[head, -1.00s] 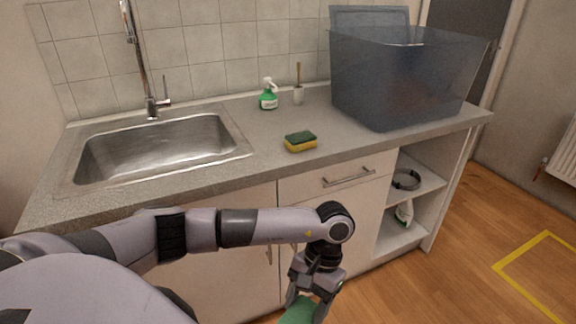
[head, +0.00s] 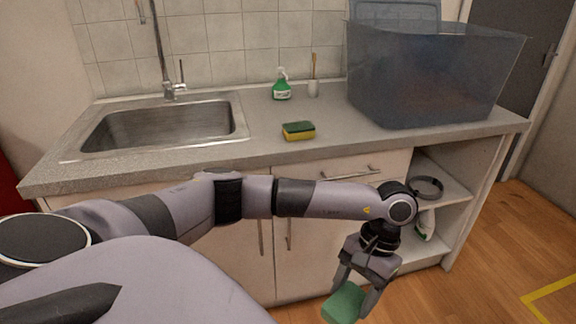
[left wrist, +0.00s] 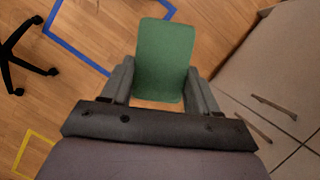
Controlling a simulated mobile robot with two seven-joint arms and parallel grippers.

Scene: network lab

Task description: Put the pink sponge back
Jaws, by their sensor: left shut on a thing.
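My left gripper (head: 362,290) is shut on a green-faced block (head: 343,303), held low in front of the counter cabinets. In the left wrist view the gripper (left wrist: 160,85) has one finger on each side of the block (left wrist: 165,60), whose flat green face shows. No pink shows on it, so I cannot tell whether it is the pink sponge. A yellow sponge with a dark green top (head: 298,131) lies on the counter, right of the sink. No pink sponge is identifiable in view. My right gripper is not in view.
The counter (head: 225,158) holds a steel sink (head: 165,128), a green spray bottle (head: 281,88), a brush in a cup (head: 313,88) and a large translucent bin (head: 425,75). Open shelves (head: 450,195) hold a black ring (head: 428,187) and another bottle (head: 425,226).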

